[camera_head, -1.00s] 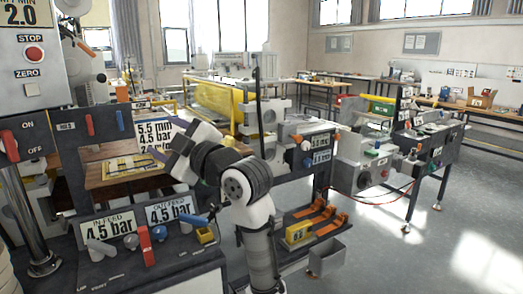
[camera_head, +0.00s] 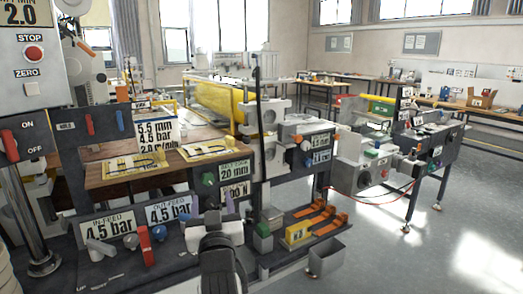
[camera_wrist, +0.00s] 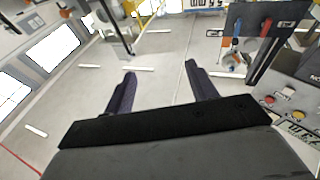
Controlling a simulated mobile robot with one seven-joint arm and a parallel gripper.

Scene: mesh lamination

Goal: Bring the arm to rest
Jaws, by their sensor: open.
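My gripper (camera_head: 213,214) is low in the middle of the head view, in front of the lamination machine and right of its lower control panel (camera_head: 130,236). The arm is foreshortened and hides part of the machine's lower frame. In the wrist view the two dark fingers of my gripper (camera_wrist: 160,70) stand wide apart with nothing between them. Bare floor shows beyond them.
A wooden table (camera_head: 112,180) with yellow-edged sheets stands behind the panel. Orange clamps (camera_head: 318,212), a yellow block (camera_head: 298,233) and a grey bin (camera_head: 327,257) are at the lower right. Open floor (camera_head: 420,260) lies further right.

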